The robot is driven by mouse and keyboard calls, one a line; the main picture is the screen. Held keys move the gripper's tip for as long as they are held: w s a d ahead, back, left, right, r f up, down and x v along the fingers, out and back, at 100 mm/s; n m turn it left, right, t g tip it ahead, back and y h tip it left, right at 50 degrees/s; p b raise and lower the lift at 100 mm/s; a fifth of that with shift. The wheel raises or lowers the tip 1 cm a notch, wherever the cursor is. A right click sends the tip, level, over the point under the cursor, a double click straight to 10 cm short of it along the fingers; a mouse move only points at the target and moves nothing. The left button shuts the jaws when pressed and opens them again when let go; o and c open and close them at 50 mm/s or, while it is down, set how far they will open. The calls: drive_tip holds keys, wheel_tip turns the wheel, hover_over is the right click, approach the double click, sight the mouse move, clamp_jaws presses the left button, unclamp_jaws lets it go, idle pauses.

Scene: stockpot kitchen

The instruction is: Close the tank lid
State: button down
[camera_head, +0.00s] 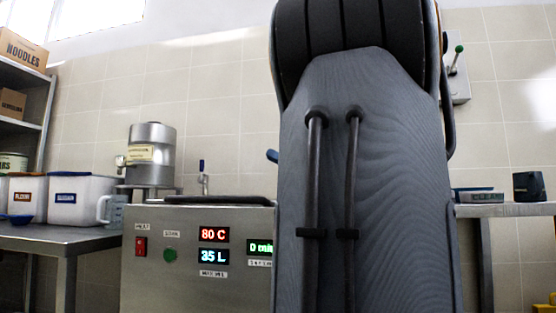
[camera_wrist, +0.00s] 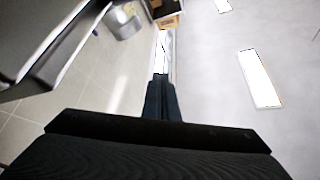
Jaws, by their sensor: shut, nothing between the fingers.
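The steel tank (camera_head: 190,270) stands ahead in the head view, with a red switch, a green button and lit displays reading 80 C and 35 L. A dark edge (camera_head: 225,199) runs along its top. My arm covers the tank's right part, and I cannot make out the lid there. A small blue piece (camera_head: 272,156) shows beside my arm, above the tank. In the wrist view, a grey metal panel with a dark edge (camera_wrist: 60,50) fills the upper left; I cannot tell whether it is the lid. My gripper (camera_wrist: 161,80) is shut and empty, apart from this panel.
A steel table (camera_head: 60,238) with white bins (camera_head: 80,198) and a jug (camera_head: 112,210) is at left. A metal pot (camera_head: 152,150) stands behind the tank, near a blue-handled tap (camera_head: 203,178). A side counter (camera_head: 505,210) with small devices is at right.

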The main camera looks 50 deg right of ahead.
drive_tip(key=shift+r, duration=0.1)
wheel_tip(320, 180, up, 4)
drive_tip(key=s+d+p, duration=0.1)
drive_tip(key=p, duration=0.1)
drive_tip(key=d+p+v, duration=0.1)
drive_tip(key=v, duration=0.8)
drive_tip(key=w+d+f+v, duration=0.1)
drive_tip(key=d+v, duration=0.1)
drive_tip(key=v, duration=0.8)
drive_tip(key=shift+f+p, duration=0.35)
drive_tip(key=shift+w+d, duration=0.1)
drive_tip(key=shift+d, duration=0.05)
